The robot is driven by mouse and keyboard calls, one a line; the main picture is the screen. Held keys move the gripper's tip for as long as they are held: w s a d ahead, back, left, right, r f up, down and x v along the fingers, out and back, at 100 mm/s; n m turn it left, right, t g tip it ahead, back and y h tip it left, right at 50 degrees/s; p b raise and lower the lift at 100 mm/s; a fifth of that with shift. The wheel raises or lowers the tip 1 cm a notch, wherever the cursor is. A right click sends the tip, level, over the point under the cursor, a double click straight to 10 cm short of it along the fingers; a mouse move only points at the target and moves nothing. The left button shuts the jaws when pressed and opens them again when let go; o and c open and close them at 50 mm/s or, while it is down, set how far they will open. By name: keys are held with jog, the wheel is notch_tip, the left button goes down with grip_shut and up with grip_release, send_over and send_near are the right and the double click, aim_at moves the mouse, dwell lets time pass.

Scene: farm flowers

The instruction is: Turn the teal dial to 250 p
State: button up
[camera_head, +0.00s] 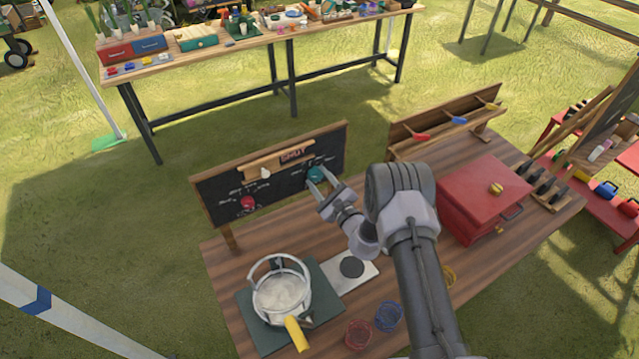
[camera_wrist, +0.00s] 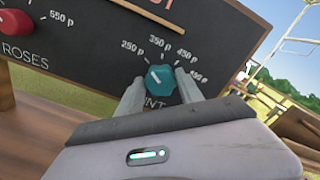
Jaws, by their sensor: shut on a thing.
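The teal dial (camera_wrist: 160,82) sits on the black board (camera_head: 278,170), above lettering that my gripper partly hides. It also shows in the head view (camera_head: 315,174). Price marks 250 p, 350 p, 450 p and a last, partly hidden one fan around its top from left to right. A pale pointer mark on the dial leans to the upper left, roughly towards 250 p; the exact alignment is hard to read. My gripper (camera_wrist: 159,77) is shut on the dial, one finger on each side. The gripper also shows in the head view (camera_head: 322,181).
A red dial (camera_head: 247,204) for roses is on the same board to the left; the wrist view shows its 550 p mark. A red box (camera_head: 480,195) is at right.

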jog(key=shift+n, duration=0.4)
jog(key=o, duration=1.3)
jog(key=shift+o, duration=0.2)
jog(key=v, duration=1.7)
jog(key=shift+s+d, duration=0.15)
